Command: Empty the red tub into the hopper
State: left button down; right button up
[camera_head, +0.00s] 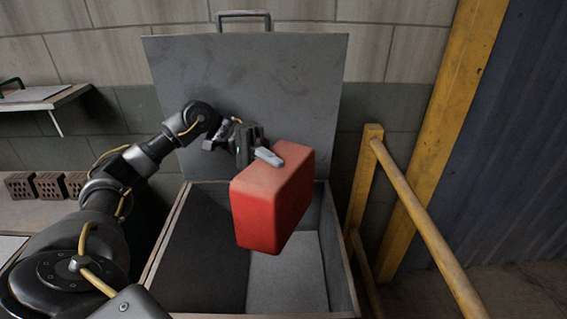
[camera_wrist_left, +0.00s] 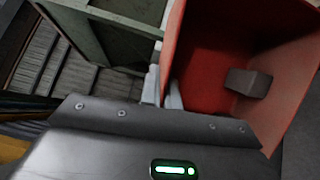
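The red tub (camera_head: 268,205) is held tilted in the air over the hopper, its closed outer faces toward the head camera. My left gripper (camera_head: 265,156) is shut on the tub's wall near its upper edge. In the left wrist view the gripper fingers (camera_wrist_left: 170,90) pinch the wall of the tub (camera_wrist_left: 205,75). A small grey block (camera_wrist_left: 248,82) shows inside the tub. The hopper (camera_head: 345,275) is a grey open box below, with a raised panel (camera_head: 290,90) at its back. The visible part of its floor looks empty; the tub hides some of it. My right gripper is not in view.
A yellow railing (camera_head: 420,222) and yellow post (camera_head: 445,125) stand right of the hopper. Several hollow bricks (camera_head: 48,186) sit on a ledge at left, below a small shelf (camera_head: 45,98). A block wall is behind.

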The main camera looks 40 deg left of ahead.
aim_at(258, 160)
pick_arm(q)
jog(key=shift+s+a+r+m+h+p, duration=0.1)
jog(key=shift+s+a+m+h+p, duration=0.1)
jog(key=shift+a+m+h+p, duration=0.55)
jog(key=a+g+h, duration=0.1)
jog(key=m+h, duration=0.1)
jog(key=h, duration=0.1)
jog(key=shift+s+a+f+g, duration=0.15)
jog(key=shift+a+f+g, duration=0.05)
jog(key=shift+a+g, duration=0.2)
jog(key=shift+s+a+f+m+g+h, duration=0.15)
jog(key=shift+a+m+g+h, duration=0.5)
jog(key=shift+m+g+h, duration=0.35)
jog(key=shift+y, duration=0.25)
